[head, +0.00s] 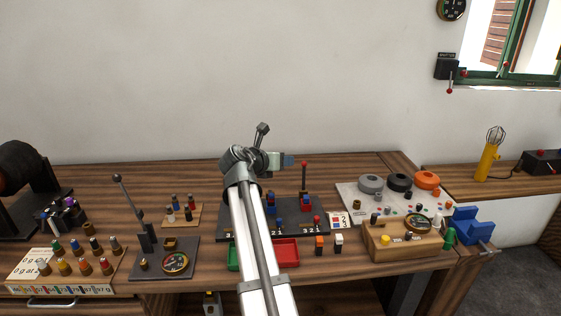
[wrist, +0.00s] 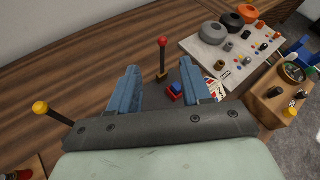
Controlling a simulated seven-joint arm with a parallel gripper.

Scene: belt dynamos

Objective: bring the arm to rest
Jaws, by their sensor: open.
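My gripper (head: 288,160) is raised over the middle of the wooden bench in the head view, at the end of my white arm. In the wrist view its two blue fingers (wrist: 168,90) stand apart with nothing between them that they touch. Beyond the fingers, lower down, are a red-knobbed lever (wrist: 163,58) and a small blue and red block (wrist: 176,91). My arm hides part of the dark plate (head: 228,222) and the area in front of it.
The bench (head: 330,173) holds a pale board with grey, black and orange rings (head: 427,180), a wooden gauge box (head: 405,245), a tall lever (head: 130,205) and a weight rack (head: 60,285). A red tray (head: 287,252) and green tray (head: 233,258) flank my arm. The air above is free.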

